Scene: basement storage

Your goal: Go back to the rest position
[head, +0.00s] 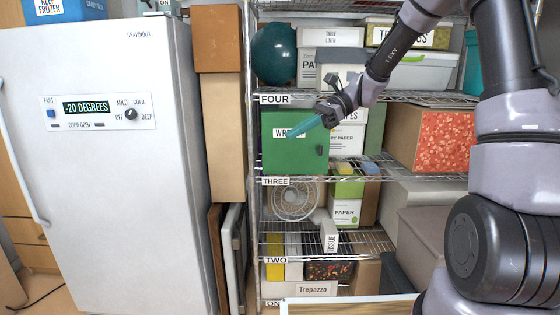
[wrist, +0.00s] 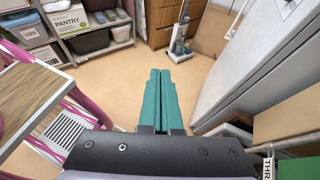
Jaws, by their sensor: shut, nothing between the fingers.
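My gripper (head: 292,134) is in front of the metal shelving in the head view, its teal fingers pointing left and a little down. The fingers overlap the green box (head: 282,155) on the shelf marked THREE; I cannot tell how far in front of it they are. In the wrist view my gripper (wrist: 160,75) shows its two teal fingers side by side and touching, with nothing between them. Beyond them is open tan floor.
A white freezer (head: 110,180) stands left of the metal shelving (head: 415,178); it is at the right in the wrist view (wrist: 260,65). A vacuum cleaner (wrist: 181,45) stands on the floor, and a pink-framed item with a wooden top (wrist: 45,95) is at the left.

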